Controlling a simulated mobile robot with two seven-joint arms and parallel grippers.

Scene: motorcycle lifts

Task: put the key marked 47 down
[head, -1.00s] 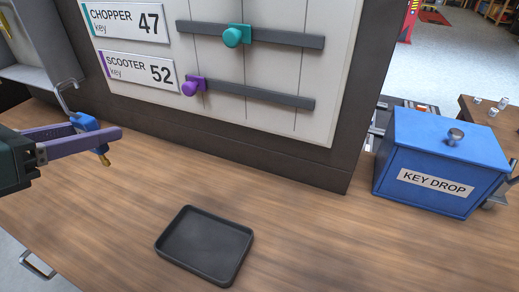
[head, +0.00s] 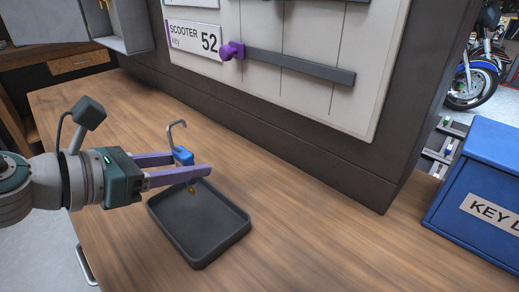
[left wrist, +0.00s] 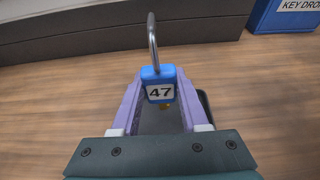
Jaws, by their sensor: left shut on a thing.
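The key marked 47 has a blue tag (head: 182,155) with a grey hook on top and a small brass end (head: 192,190) below. My left gripper (head: 194,164) is shut on it, with purple fingers on either side of the tag. In the left wrist view the tag (left wrist: 159,92) faces the camera with 47 on a white label, its hook pointing up. In the head view the key shows at the back left part of a black tray (head: 240,238); its height above the tray is hard to tell. My right gripper is not in view.
A blue key drop box (head: 480,185) stands at the right. A board (head: 300,50) with a slider rail (head: 300,67) and a purple knob rises behind the wooden bench (head: 310,220). A grey open cabinet (head: 125,25) is at the back left. Bench right of the tray is clear.

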